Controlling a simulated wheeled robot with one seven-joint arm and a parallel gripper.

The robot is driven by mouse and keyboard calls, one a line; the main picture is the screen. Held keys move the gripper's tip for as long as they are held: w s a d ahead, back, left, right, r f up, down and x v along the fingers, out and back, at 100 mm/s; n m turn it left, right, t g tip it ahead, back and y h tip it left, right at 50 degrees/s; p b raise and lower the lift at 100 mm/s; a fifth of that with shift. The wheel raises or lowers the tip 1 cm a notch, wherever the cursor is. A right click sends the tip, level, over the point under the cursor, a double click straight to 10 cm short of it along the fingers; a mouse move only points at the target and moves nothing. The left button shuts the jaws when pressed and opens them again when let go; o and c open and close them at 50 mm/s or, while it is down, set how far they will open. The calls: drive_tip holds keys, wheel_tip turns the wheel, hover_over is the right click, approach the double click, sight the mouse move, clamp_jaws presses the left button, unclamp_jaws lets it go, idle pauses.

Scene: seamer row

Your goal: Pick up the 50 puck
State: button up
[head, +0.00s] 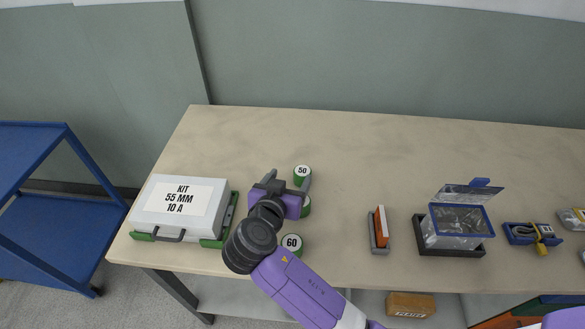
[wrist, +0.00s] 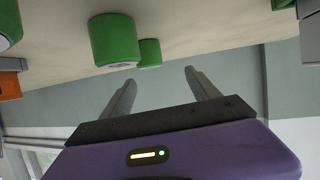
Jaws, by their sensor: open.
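The 50 puck (head: 303,172), a green cylinder with a white top marked 50, stands upright on the bench, right of the kit case. My gripper (head: 288,181) is open and empty, just in front of and left of it; I cannot tell whether they touch in the head view. A second green puck (head: 307,207) is partly hidden behind my gripper, its label unseen. The 60 puck (head: 291,244) stands nearer the front edge. In the wrist view, two green pucks (wrist: 115,41) (wrist: 150,53) lie beyond my open fingers (wrist: 159,76), labels unreadable.
The white kit case (head: 147,205) in a green holder is close on the left. An orange-and-grey item (head: 381,229), a clear box with a blue-framed lid (head: 461,218) and a padlocked blue item (head: 521,234) stand right. The bench's back strip (head: 400,150) is clear.

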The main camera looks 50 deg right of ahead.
sight(302, 172)
drive_tip(key=shift+s+d+f+m+g, duration=0.1)
drive_tip(key=shift+s+d+m+g, duration=0.15)
drive_tip(key=shift+s+m, duration=0.35)
drive_tip(key=shift+p+x, duration=0.35)
drive_tip(key=shift+x, duration=1.05)
drive_tip(key=x, duration=0.2)
drive_tip(key=p+x, duration=0.1)
drive_tip(key=x, duration=0.2)
drive_tip(key=shift+s+a+f, duration=0.1)
drive_tip(key=shift+s+f, duration=0.05)
drive_tip(key=shift+f, duration=0.15)
drive_tip(key=c, duration=1.5)
drive_tip(key=shift+r, duration=0.15)
